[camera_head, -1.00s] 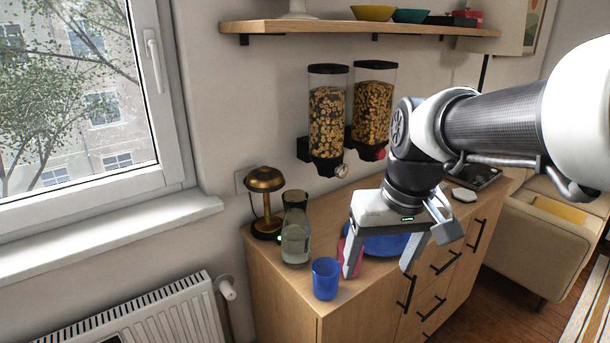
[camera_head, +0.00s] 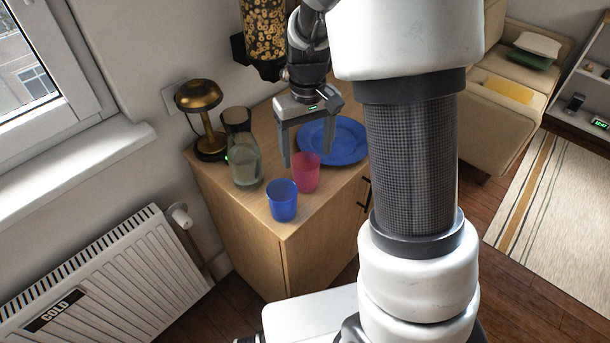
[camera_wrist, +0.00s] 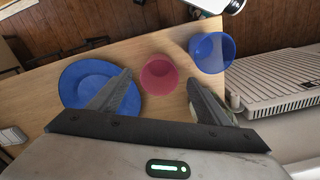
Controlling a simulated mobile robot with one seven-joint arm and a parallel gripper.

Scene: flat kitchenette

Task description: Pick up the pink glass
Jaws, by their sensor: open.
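The pink glass (camera_head: 306,172) stands upright on the wooden cabinet top, between a blue glass (camera_head: 282,201) and a blue plate (camera_head: 333,140). My gripper (camera_head: 306,160) is open, with its fingers pointing down just behind and above the pink glass. In the wrist view the pink glass (camera_wrist: 159,75) lies ahead of the gap between the two spread fingers, a little beyond their tips. One finger overlaps the blue plate (camera_wrist: 84,82) in that view, and the other is near the blue glass (camera_wrist: 211,52). Nothing is held.
A glass carafe (camera_head: 244,160) and a brass lamp (camera_head: 204,115) stand left of the glasses. A radiator (camera_head: 105,275) is below the window. A cereal dispenser (camera_head: 264,35) hangs on the wall behind. The cabinet's front corner is close to the blue glass.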

